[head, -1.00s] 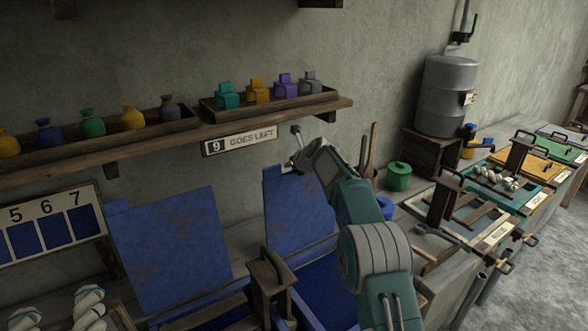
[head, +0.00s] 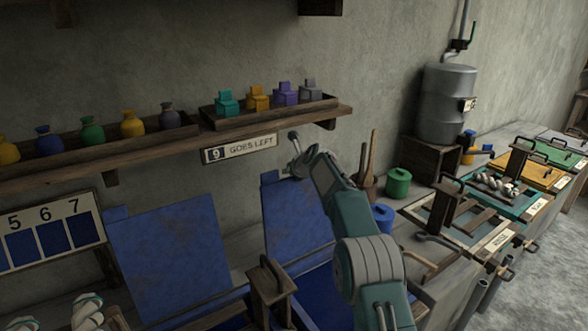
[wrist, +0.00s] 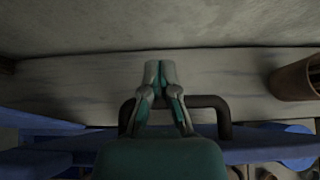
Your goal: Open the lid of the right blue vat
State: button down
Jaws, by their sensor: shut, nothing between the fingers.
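The lid of the right blue vat (head: 298,215) stands raised, leaning near upright toward the wall. The vat below it is open and shows a blue inside (head: 318,283), partly hidden by my arm. My gripper (head: 289,172) is at the top edge of this lid in the head view. In the wrist view my gripper (wrist: 160,70) is shut and empty. A dark U-shaped handle (wrist: 217,104) shows behind its fingers, on the wall side of the blue lid edge (wrist: 258,153). I cannot tell whether the fingers touch it.
The left vat's blue lid (head: 170,250) also stands raised. A shelf (head: 165,145) with bottles and blocks hangs above, with a "9 goes left" sign (head: 240,149). A green pot (head: 398,182) and more vats (head: 490,205) stand at right.

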jog(key=s+d+r+n+g+h, duration=0.1)
jog(key=s+d+r+n, duration=0.35)
jog(key=s, duration=0.55)
jog(key=s+d+r+n+h, duration=0.1)
jog(key=s+d+r+n, duration=0.35)
jog(key=s, duration=0.65)
jog(key=s+d+r+n+g, duration=0.1)
jog(key=s+d+r+n, duration=0.35)
jog(key=s, duration=0.55)
jog(key=s+d+f+n+h, duration=0.1)
jog(key=s+d+f+n, duration=0.1)
jog(key=s+n, duration=0.3)
jog(key=s+d+f+n+g+h, duration=0.1)
jog(key=s+d+f+n+h, duration=0.1)
jog(key=s, duration=1.1)
jog(key=s+d+f+n+h, duration=0.1)
jog(key=s+d+f+n, duration=0.2)
jog(key=s+f+n, duration=0.2)
jog(key=s+n, duration=0.3)
jog(key=s, duration=0.1)
jog(key=shift+d+f+g, duration=0.2)
jog(key=shift+d+g, duration=0.1)
jog(key=shift+d, duration=0.1)
